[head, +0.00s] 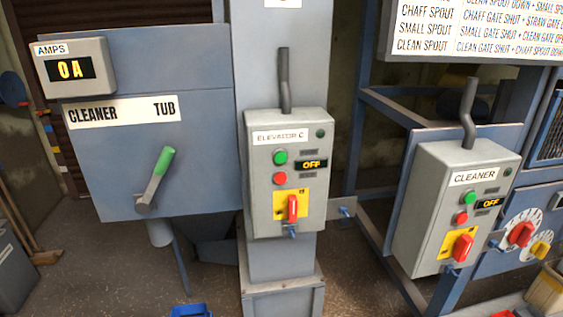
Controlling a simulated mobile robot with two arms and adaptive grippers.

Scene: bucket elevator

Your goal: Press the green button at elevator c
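The elevator C control box (288,218) is a grey box on a blue-grey column in the middle of the head view. Its label reads "ELEVATOR C". The green button (280,157) is on its upper left, above a red button (280,178). A small display (311,165) beside them reads "OFF". A red switch handle (292,208) on a yellow plate is below, pointing upright. Neither of my grippers shows in this view. Nothing covers the green button.
A similar box labelled "CLEANER" (416,222) stands to the right, with its own green button (467,197). A blue-grey tub (100,180) with a green-handled lever (157,177) is on the left. An amps meter (71,69) reads "0A". Floor shows below.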

